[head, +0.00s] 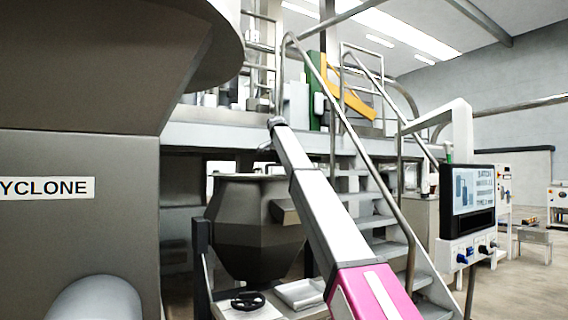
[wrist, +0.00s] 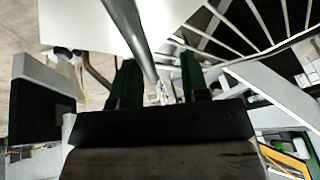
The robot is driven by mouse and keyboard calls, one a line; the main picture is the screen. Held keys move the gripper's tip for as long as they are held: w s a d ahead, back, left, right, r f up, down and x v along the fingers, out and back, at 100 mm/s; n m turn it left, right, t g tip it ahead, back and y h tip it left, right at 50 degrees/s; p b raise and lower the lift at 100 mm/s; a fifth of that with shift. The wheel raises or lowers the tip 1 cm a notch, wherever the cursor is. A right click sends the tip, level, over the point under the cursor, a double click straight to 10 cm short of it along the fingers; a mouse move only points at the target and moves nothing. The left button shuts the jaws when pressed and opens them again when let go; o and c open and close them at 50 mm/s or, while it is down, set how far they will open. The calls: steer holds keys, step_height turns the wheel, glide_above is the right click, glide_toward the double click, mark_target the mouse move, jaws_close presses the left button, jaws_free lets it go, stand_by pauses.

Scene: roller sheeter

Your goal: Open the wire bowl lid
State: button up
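I cannot make out a wire bowl lid in either view. A dark grey metal bowl (head: 255,220) with sloping sides stands below the platform in the head view, partly behind my arm; its inside is not visible. My gripper is at the far end of my raised white and pink arm, very small in the head view (head: 276,121), in front of the platform and above the bowl. In the wrist view, its two dark green fingers (wrist: 158,80) are apart, with nothing visibly clamped. A grey pole (wrist: 132,28) shows toward the gap; I cannot tell whether it lies between the fingers or beyond.
Metal stairs (head: 375,222) with a tubular handrail (head: 402,222) rise beside my arm. A control panel (head: 472,205) stands at right. A large grey machine (head: 80,235) marked "YCLONE" fills the left. A raised platform (head: 225,134) spans the back. Open floor shows at far right.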

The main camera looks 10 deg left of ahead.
steer(key=shift+w+d, duration=0.2)
steer(key=shift+w, duration=0.2)
steer(key=v, duration=1.2)
steer(key=shift+a+r, duration=0.2)
stand_by(0.9)
steer(key=shift+c, duration=0.2)
steer(key=s+d+f+t+y, duration=0.4)
steer(key=d+f+t+y, duration=0.3)
steer(key=f+y, duration=0.45)
steer(key=shift+y, duration=0.45)
steer(key=x, duration=0.9)
steer(key=shift+a+f, duration=0.2)
steer(key=shift+a, duration=0.1)
steer(key=shift+s, duration=0.1)
